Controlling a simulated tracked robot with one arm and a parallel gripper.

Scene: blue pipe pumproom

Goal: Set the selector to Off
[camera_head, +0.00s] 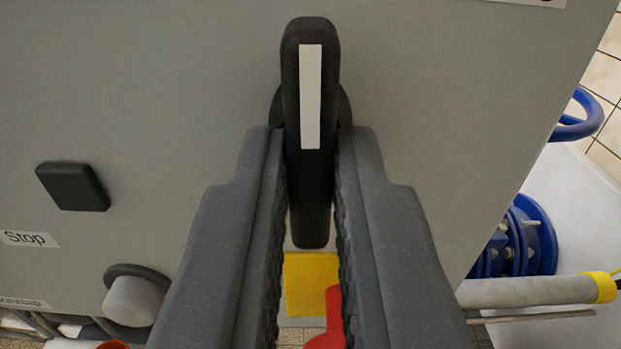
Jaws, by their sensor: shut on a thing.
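The selector (311,95) is a black bar-shaped handle with a white stripe on its upper half. It stands nearly vertical on the grey panel (180,80), stripe end up. Part of its round black base shows behind it. My gripper (311,150) comes from below, with one dark grey finger on each side of the handle, shut on it. The fingers flank its lower half and hide part of the panel there. No position mark reading Off can be read in view.
A black square button (73,186) sits left above a "Stop" label (29,239). A pale round knob (132,299) is lower left. A yellow plate (311,282) and a red part (328,322) show between the fingers. Blue valve parts (525,240) and a grey pipe (530,291) lie right.

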